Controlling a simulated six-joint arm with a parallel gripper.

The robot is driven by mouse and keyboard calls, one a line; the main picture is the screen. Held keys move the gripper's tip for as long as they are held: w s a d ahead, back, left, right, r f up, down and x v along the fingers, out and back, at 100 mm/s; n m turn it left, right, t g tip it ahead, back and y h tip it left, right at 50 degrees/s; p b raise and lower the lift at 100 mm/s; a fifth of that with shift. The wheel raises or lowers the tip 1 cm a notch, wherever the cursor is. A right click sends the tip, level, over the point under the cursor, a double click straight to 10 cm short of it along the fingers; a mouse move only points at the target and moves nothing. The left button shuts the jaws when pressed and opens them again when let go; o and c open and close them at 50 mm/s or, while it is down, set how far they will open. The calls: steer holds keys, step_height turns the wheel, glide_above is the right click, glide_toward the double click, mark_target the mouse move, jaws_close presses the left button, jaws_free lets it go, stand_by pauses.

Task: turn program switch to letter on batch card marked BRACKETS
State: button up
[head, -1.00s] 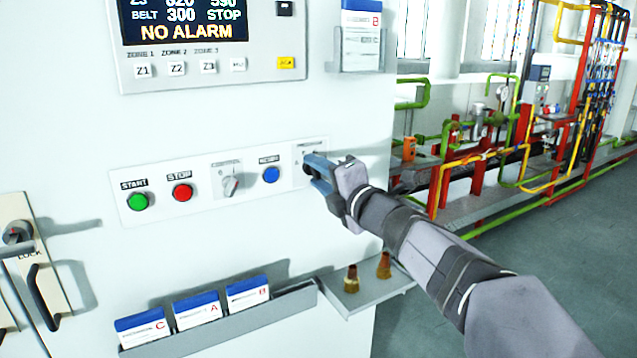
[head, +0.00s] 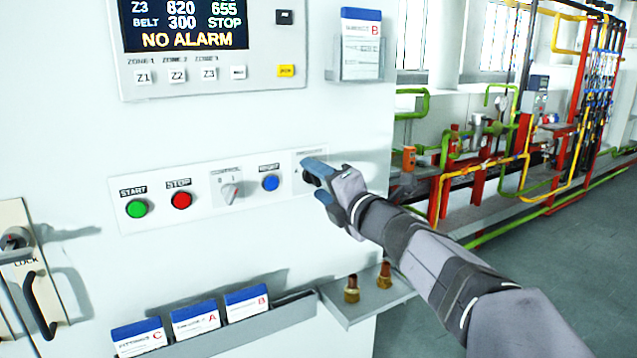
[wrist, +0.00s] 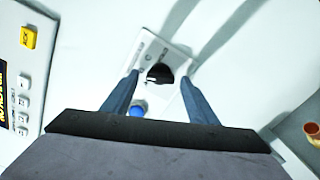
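The program switch is a black knob (wrist: 159,73) on a white plate, seen between my fingers in the wrist view. In the head view my gripper covers most of it at the right end of the button strip (head: 205,215). My gripper (head: 311,183) is open, with one blue finger on each side of the knob and gaps visible. The knob's pointer direction and the plate's letters are not readable. A card marked B (head: 361,45) stands in the upper holder. Cards marked C (head: 139,338), A (head: 196,318) and B (head: 246,300) stand in the lower rack; their names are too blurred to read surely.
Beside the switch are a blue button (head: 270,183), a grey control knob (head: 230,194), a red stop button (head: 181,200) and a green start button (head: 137,208). A display (head: 186,24) above reads NO ALARM. A small shelf (head: 385,300) holding two brown-and-brass items juts out below.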

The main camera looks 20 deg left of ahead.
steer(key=shift+s+d, duration=0.1)
steer(key=b+v, duration=0.1)
steer(key=v, duration=0.6)
steer(key=shift+b, duration=0.35)
